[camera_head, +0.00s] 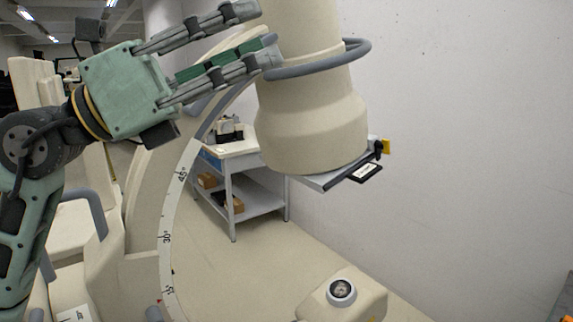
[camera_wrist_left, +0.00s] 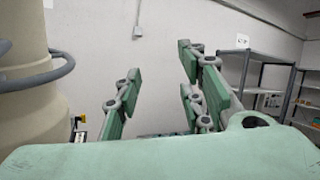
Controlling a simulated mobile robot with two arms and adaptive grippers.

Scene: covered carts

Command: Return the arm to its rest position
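My left arm comes in from the left in the head view. Its green gripper (camera_head: 262,30) is raised and points right, beside a beige cylindrical machine head (camera_head: 312,120) with a grey ring handle (camera_head: 330,62). The gripper's fingers are apart, with nothing between them. In the left wrist view the gripper (camera_wrist_left: 155,82) also shows an empty gap, with the wall behind it. The machine head (camera_wrist_left: 30,110) stands at the left there. From these views I cannot tell whether the gripper touches the ring handle. My right gripper is not in view.
A curved beige arm with a degree scale (camera_head: 167,238) stands below my gripper. A grey cart (camera_head: 262,200) with boxes is behind it. A beige unit with a round dial (camera_head: 342,290) is at the bottom. Shelves (camera_wrist_left: 262,75) stand at the right in the wrist view.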

